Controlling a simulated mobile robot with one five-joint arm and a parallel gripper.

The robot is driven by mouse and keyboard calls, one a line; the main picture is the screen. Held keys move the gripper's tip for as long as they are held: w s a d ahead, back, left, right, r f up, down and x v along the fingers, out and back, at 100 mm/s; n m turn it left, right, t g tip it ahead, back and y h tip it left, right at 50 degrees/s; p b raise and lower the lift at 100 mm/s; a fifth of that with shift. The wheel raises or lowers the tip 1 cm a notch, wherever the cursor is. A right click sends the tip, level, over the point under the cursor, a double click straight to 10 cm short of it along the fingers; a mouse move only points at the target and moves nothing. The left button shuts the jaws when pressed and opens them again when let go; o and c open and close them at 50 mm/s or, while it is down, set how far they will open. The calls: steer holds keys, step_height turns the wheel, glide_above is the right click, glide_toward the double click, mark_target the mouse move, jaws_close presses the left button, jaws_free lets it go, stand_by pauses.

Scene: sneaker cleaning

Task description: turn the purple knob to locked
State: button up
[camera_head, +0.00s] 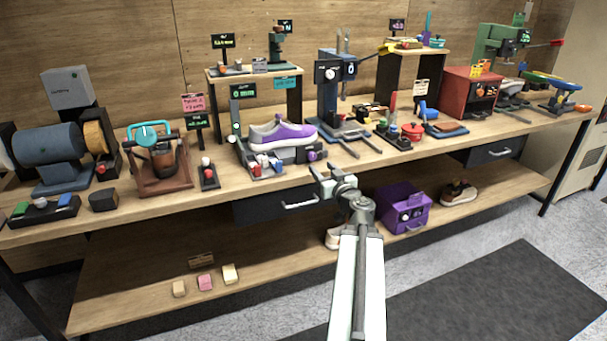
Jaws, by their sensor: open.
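The purple knob (312,155) is a small round knob at the front right of the dark fixture (292,156) on the workbench. A purple and grey sneaker (282,133) sits on this fixture. The knob is too small to tell which way it is turned. My gripper (320,178) is open and empty, in front of the bench edge. In the picture it is just below the knob and appears apart from it. My arm reaches up to it from the bottom of the view.
Small red, white and blue parts (264,167) stand left of the knob. A press (335,100) stands behind it to the right. A drawer with a handle (300,205) is under the bench top. A purple box (403,208) is on the lower shelf.

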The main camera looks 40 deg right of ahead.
mark_target(313, 157)
steer(key=x, duration=0.8)
steer(key=shift+s+d+r, duration=0.1)
steer(key=shift+d+r, duration=0.05)
jaws_close()
